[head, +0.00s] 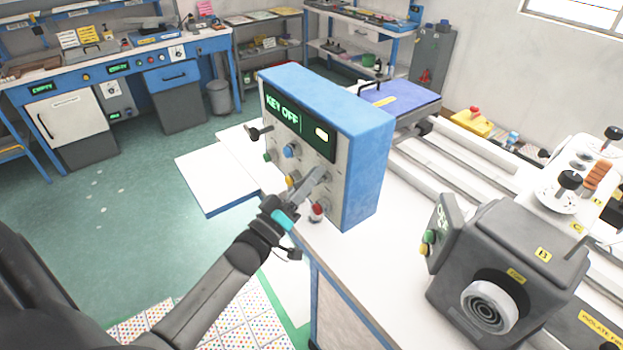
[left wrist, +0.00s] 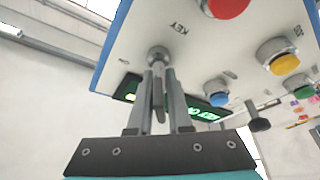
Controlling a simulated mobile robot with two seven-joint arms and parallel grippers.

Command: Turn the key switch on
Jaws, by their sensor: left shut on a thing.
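The control box (head: 358,130) is blue with a pale front panel and stands on the white bench. Its display (head: 283,112) reads "KEY OFF" in green. My left gripper (head: 319,178) is at the lower right of the panel. In the left wrist view, the key switch (left wrist: 158,54) sits beside the "KEY" label, and its key (left wrist: 158,96) is between my left fingers (left wrist: 158,90), which are shut on it. In the head view the gripper hides the key. My right gripper is not in view.
Close to my left gripper are a red button (head: 317,209), a yellow button (head: 292,181) and a blue button (head: 290,150). A black lever (head: 257,133) sticks out at the panel's left. A grey machine (head: 500,255) stands at the right on the bench.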

